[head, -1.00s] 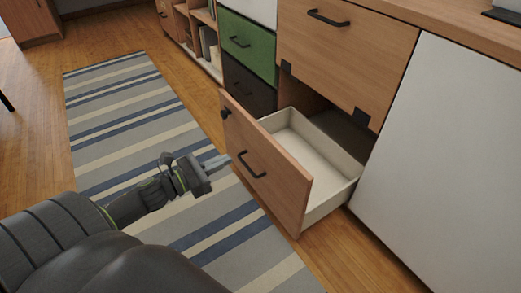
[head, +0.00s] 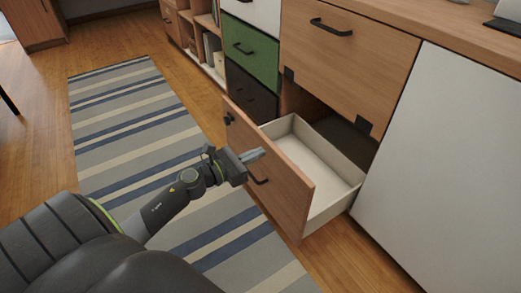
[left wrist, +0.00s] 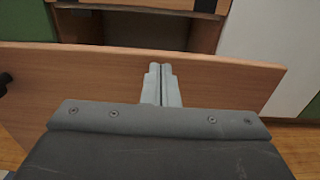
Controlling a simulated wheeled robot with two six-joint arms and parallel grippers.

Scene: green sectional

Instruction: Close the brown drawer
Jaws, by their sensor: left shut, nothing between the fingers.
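The brown drawer (head: 273,177) stands pulled out from the lower part of the cabinet, and its pale inside is empty. My right gripper is not in view.
A larger wooden front (head: 350,50) is closed above the open drawer. A white panel (head: 440,160) stands to its right, and green (head: 250,50) and dark (head: 250,92) drawers are shut at left. A striped rug (head: 130,110) covers the floor in front.

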